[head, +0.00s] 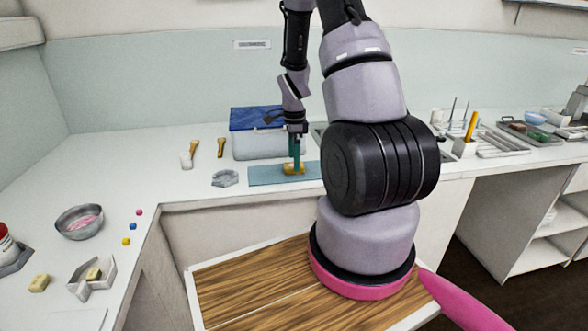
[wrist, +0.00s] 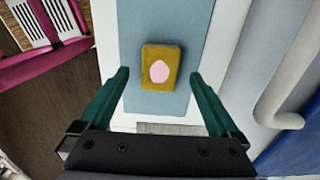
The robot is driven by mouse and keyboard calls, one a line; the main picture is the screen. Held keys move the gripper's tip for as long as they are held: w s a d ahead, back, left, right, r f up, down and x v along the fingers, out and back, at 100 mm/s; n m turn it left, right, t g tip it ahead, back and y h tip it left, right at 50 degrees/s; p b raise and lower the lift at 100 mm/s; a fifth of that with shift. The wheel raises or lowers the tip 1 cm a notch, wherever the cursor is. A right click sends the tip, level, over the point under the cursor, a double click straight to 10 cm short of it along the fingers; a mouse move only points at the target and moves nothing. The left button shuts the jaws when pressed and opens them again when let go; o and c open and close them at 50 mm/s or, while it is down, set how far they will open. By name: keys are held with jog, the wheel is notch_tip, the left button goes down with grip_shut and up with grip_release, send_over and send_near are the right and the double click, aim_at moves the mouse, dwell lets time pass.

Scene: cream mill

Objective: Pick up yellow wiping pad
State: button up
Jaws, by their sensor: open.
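The yellow wiping pad (wrist: 150,78) lies on a blue mat (wrist: 196,40), with a pale pink patch on its top, in the wrist view. In the head view the pad (head: 290,169) shows on the mat (head: 262,176) near the counter's front edge, partly covered by my fingers. My gripper (wrist: 160,75) is open and empty, with its two green fingers apart, one on each side of the pad's line. In the head view my gripper (head: 296,165) points down at the pad. I cannot tell whether the fingertips touch it.
A container with a blue lid (head: 256,118) stands just behind the mat. A grey hexagonal piece (head: 225,178) lies left of the mat. A metal bowl (head: 79,221) and another yellow block (head: 39,283) are on the left counter. Bare counter lies at the back left.

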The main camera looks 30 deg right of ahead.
jog(key=shift+f, duration=0.9)
jog(key=shift+c, duration=0.3)
jog(key=c, duration=1.4)
